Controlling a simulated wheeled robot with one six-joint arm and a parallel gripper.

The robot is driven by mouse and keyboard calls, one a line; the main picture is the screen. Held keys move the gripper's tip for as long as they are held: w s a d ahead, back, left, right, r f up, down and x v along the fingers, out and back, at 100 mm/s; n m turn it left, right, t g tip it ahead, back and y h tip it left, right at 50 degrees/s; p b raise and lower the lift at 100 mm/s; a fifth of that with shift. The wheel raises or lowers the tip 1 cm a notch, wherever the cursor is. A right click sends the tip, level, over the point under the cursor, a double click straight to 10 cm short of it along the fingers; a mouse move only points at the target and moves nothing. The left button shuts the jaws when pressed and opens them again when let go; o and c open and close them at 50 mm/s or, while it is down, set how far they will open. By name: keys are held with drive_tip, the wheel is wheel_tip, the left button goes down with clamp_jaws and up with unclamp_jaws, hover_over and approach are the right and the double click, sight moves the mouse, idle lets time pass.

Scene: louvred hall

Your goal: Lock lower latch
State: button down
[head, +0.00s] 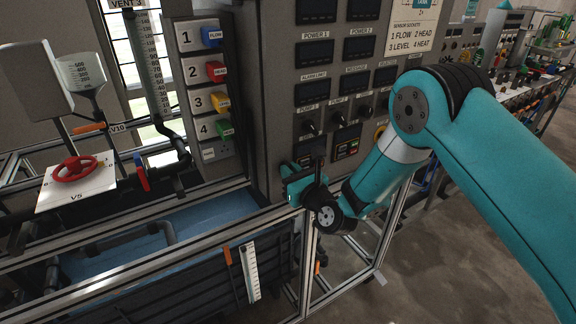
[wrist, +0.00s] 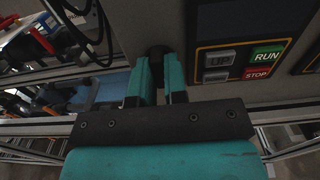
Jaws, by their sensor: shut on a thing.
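A dark rounded knob (wrist: 157,51) sticks out from the grey cabinet (wrist: 150,18) in the wrist view. It looks like the lower latch, though its base and turn position are hard to make out. My gripper (wrist: 160,66) has its two teal fingers on either side of this knob and is shut on it. In the head view my gripper (head: 292,180) is at the lower front of the cabinet, just above the metal frame. The knob is hidden there by my gripper and wrist.
A panel with UP, RUN and STOP buttons (wrist: 267,55) is right of my fingers. A metal frame rail (head: 130,284) runs in front of a blue tank (head: 190,222). A red valve wheel (head: 75,168) and coloured labelled plugs (head: 216,71) are at left. Open floor (head: 430,265) lies at right.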

drive_tip(key=c, duration=1.1)
unclamp_jaws()
drive_tip(key=b+v, duration=0.7)
drive_tip(key=b, duration=0.4)
drive_tip(key=shift+b, duration=0.35)
